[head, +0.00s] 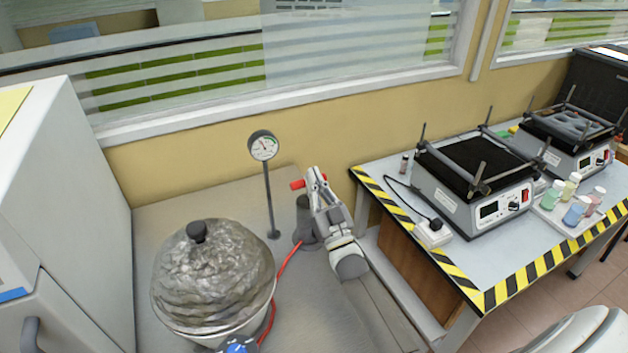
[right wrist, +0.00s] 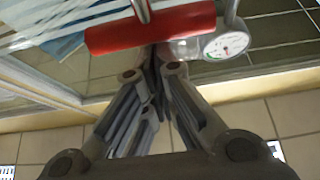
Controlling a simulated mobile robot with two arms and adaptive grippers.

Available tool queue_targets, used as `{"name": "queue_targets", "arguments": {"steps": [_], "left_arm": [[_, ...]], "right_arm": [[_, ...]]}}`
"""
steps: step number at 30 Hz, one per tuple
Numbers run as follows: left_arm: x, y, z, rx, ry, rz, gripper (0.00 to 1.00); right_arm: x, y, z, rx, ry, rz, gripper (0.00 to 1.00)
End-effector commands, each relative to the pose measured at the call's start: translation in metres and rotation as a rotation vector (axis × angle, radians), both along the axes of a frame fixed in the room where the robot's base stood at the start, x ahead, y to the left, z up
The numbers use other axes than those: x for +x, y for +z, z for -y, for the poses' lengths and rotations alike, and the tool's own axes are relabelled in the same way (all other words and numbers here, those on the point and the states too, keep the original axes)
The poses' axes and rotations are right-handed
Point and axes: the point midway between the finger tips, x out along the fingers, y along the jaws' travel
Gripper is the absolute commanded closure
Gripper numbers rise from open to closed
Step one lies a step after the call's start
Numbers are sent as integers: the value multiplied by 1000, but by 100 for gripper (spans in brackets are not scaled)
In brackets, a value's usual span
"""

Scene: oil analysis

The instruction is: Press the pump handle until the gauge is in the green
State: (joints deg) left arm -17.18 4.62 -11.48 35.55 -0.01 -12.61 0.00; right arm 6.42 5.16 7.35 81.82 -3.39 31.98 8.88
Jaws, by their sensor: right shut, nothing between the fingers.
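The pump's red handle (head: 297,184) sticks out left of my right gripper (head: 314,176) in the head view. Its dark cylinder (head: 304,218) stands below, partly hidden by my arm. In the right wrist view the red handle (right wrist: 150,30) lies across the fingertips of my right gripper (right wrist: 160,58). The fingers are shut and empty, right at the handle; I cannot tell if they touch it. The round white gauge (head: 263,146) stands on a thin post left of the handle, and shows in the right wrist view (right wrist: 227,43). Its needle is too small to read surely. My left gripper is out of view.
A foil-covered vessel (head: 213,275) stands at front left, with a red hose (head: 286,262) near it. A striped-edge table (head: 480,270) with shaker devices (head: 480,180) and small bottles is on the right. A white cabinet (head: 70,190) stands at the left, a wall with windows behind.

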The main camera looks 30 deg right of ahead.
Motion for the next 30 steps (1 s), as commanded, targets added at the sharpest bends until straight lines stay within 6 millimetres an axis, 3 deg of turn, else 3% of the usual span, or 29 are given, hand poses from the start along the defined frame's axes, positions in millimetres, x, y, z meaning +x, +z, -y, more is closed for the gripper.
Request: {"name": "queue_targets", "arguments": {"steps": [14,25,30], "left_arm": [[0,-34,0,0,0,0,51],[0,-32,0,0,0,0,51],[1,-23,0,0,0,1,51]], "right_arm": [[0,-40,0,0,0,-5,100],[0,-41,0,2,1,-12,100],[4,-27,0,1,0,-10,100]]}}
